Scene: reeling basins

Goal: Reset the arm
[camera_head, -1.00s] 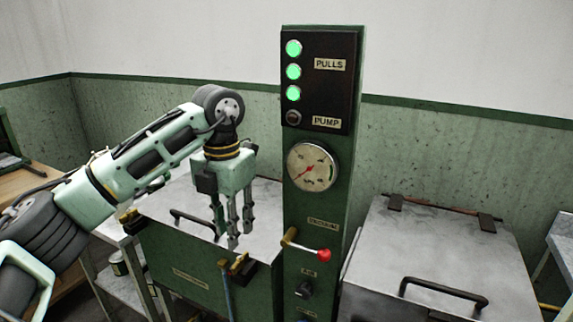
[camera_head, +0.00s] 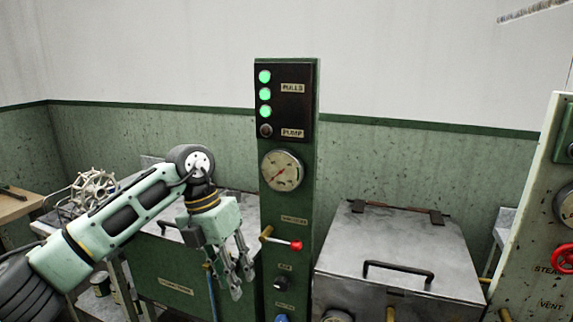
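My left arm comes in from the left. Its gripper (camera_head: 240,279) hangs fingers down in front of the left green basin, just left of the green control column (camera_head: 304,205). The fingers look apart, with nothing seen between them. The red-knobbed lever (camera_head: 295,245) on the column is to the right of the gripper, and the fingers look clear of it. My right gripper is not in view.
The column has three lit green lamps (camera_head: 265,93) and a gauge (camera_head: 283,170). A closed metal-lidded basin (camera_head: 390,240) stands right of it. A pale panel with a red valve wheel (camera_head: 564,257) stands at the right edge. A metal reel (camera_head: 93,188) is at left.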

